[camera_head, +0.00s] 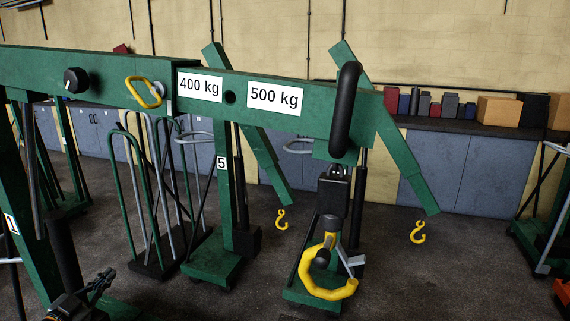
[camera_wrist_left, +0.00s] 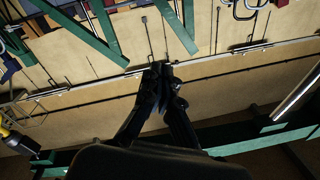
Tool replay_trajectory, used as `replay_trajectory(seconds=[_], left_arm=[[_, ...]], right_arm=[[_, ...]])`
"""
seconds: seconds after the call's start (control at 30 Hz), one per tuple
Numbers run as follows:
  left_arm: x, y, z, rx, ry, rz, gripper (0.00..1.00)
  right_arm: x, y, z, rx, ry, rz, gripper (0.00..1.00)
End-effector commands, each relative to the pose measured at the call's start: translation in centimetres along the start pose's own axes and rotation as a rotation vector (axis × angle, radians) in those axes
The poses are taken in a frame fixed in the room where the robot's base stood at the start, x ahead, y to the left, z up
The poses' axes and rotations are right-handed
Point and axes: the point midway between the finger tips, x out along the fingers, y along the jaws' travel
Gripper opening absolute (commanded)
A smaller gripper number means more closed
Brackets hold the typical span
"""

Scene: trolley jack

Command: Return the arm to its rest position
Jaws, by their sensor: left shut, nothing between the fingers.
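My left gripper (camera_head: 100,283) shows at the bottom left of the head view, below the green crane boom (camera_head: 215,90) and apart from it. Its black fingers are together and empty; the left wrist view shows the closed fingertips (camera_wrist_left: 160,70) in front of the tan wall. The boom runs across the head view with 400 kg and 500 kg labels, a black knob (camera_head: 76,81) and a yellow-handled pin (camera_head: 145,92) in its side. A large yellow hook (camera_head: 330,288) hangs below its right end. My right gripper is not in view.
A green post (camera_head: 22,200) stands close to my left gripper. Other cranes with small yellow hooks (camera_head: 417,232) stand behind. A rack of bent tubes (camera_head: 152,262) is behind the boom. Blue-grey cabinets (camera_head: 435,165) line the wall. Open dark floor (camera_head: 440,275) lies at the right.

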Motion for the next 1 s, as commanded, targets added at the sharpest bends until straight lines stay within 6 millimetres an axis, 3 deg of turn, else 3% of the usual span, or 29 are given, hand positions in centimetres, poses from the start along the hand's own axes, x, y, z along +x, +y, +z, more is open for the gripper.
replay_trajectory(seconds=[0.03,0.2,0.37,0.5,0.7,1.0], left_arm=[[-0.7,1.5,3.1,-0.033,-0.050,-0.014,0.00],[-3.6,6.5,12.2,-0.109,-0.218,-0.055,0.00],[-7.6,11.8,19.7,-0.162,-0.387,-0.071,0.00],[-11.9,17.1,25.4,-0.199,-0.538,-0.067,0.00],[-19.3,25.1,31.8,-0.242,-0.758,-0.035,0.00],[-32.3,37.6,37.2,-0.294,-1.078,0.073,0.00]], right_arm=[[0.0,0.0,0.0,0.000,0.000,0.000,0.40],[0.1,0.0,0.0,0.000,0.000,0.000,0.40],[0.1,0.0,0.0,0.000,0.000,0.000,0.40],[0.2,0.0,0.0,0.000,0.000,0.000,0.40],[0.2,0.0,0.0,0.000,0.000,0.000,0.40],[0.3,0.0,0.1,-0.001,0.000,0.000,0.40]])
